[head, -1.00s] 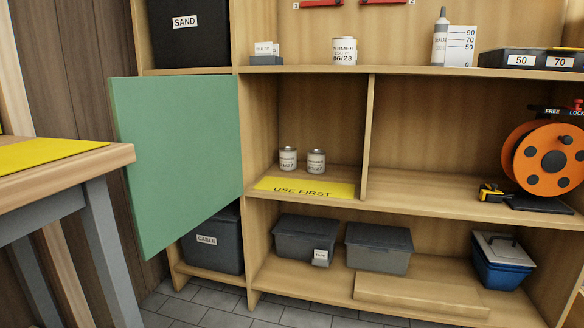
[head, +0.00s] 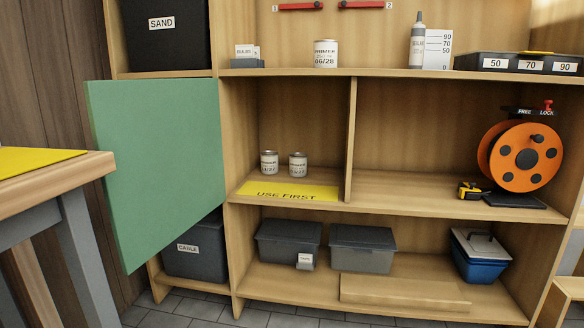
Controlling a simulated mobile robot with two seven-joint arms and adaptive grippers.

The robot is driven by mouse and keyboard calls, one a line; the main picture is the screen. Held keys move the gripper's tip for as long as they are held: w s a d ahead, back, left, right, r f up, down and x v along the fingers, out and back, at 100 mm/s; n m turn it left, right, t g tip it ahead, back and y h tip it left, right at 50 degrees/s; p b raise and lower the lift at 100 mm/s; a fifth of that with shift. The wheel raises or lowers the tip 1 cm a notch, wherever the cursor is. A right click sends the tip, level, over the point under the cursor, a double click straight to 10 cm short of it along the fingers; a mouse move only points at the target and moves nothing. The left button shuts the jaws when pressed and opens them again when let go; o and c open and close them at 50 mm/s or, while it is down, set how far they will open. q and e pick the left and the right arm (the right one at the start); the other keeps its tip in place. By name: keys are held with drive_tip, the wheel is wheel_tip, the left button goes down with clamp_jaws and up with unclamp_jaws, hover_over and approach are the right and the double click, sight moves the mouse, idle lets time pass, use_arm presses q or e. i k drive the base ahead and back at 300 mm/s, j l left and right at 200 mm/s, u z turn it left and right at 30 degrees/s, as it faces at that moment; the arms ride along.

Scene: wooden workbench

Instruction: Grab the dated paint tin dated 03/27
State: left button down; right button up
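Two small paint tins with white labels stand upright side by side in the middle left compartment, the left tin (head: 269,163) and the right tin (head: 298,165). Their labels carry dates too small to read surely; the right one looks like it ends in 27. A larger tin (head: 325,54) marked 06/28 stands on the shelf above. Neither of my grippers shows in the head view.
A yellow USE FIRST strip (head: 288,192) lies at the shelf edge before the small tins. An open green door (head: 155,165) juts out on their left. A wooden divider (head: 350,140) stands on their right. A workbench (head: 85,176) is at the far left.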

sight(297, 162)
drive_tip(key=i+l, duration=0.4)
drive_tip(key=l, duration=0.15)
drive_tip(key=i+l+u, duration=0.1)
drive_tip(key=i+l, duration=0.25)
drive_tip(key=l, duration=0.15)
